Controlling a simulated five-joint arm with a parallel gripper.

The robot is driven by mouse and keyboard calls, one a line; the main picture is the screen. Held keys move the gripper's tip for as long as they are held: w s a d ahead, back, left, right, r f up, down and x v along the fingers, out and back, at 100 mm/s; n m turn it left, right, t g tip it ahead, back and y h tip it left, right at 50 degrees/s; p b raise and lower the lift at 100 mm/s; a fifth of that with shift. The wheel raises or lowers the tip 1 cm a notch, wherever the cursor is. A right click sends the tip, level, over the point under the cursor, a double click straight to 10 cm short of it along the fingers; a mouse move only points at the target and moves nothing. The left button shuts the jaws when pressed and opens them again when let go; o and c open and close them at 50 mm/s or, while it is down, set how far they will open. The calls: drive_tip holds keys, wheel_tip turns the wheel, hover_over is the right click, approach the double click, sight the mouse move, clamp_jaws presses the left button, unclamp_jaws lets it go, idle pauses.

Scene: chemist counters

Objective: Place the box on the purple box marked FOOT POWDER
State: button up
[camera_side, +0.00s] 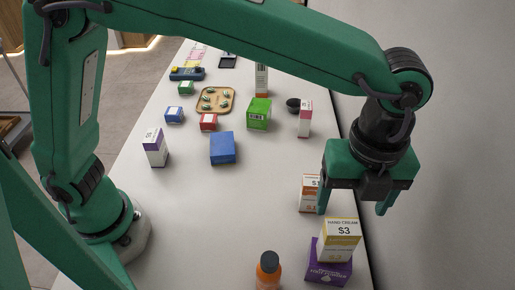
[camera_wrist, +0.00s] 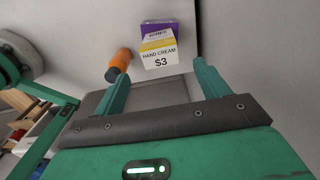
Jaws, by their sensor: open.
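A white and yellow box marked HAND CREAM $3 (camera_side: 338,241) sits upright on top of the purple box marked FOOT POWDER (camera_side: 329,273), at the front right of the counter. In the wrist view the hand cream box (camera_wrist: 160,56) shows between the fingertips and beyond them, with the purple box (camera_wrist: 160,27) behind it. My gripper (camera_side: 352,207) is open and empty, apart from the hand cream box. In the side view it hangs above and behind the stack. The wrist view also shows my gripper's two spread fingers (camera_wrist: 156,70).
An orange bottle with a dark cap (camera_side: 268,272) stands left of the stack. An orange and white box (camera_side: 309,192) is partly hidden by my left finger. A blue box (camera_side: 222,148), a green box (camera_side: 259,113) and a tan tray (camera_side: 204,106) stand farther back.

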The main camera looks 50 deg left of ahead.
drive_tip(key=shift+a+r, duration=0.1)
drive_tip(key=shift+r, duration=0.05)
idle(0.5)
drive_tip(key=shift+w+a+r, duration=0.15)
drive_tip(key=shift+a, duration=0.15)
drive_tip(key=w+a+r+n+t+h, duration=0.1)
drive_tip(key=a+r+n, duration=0.2)
drive_tip(key=a+n, duration=0.5)
drive_tip(key=a+r+n+t, duration=0.25)
drive_tip(key=a+n, duration=0.25)
drive_tip(key=a, duration=0.8)
drive_tip(key=s+a+f+n+t, duration=0.1)
drive_tip(key=s+a+n, duration=0.3)
drive_tip(key=a+n, duration=0.3)
drive_tip(key=s+a+f+n+t+y, duration=0.1)
drive_tip(key=s+a+f+n, duration=0.1)
drive_tip(key=s+a+n, duration=0.3)
drive_tip(key=a+n, duration=0.2)
drive_tip(key=a, duration=0.1)
drive_tip(key=shift+s+a+f, duration=0.15)
drive_tip(key=shift+a, duration=0.2)
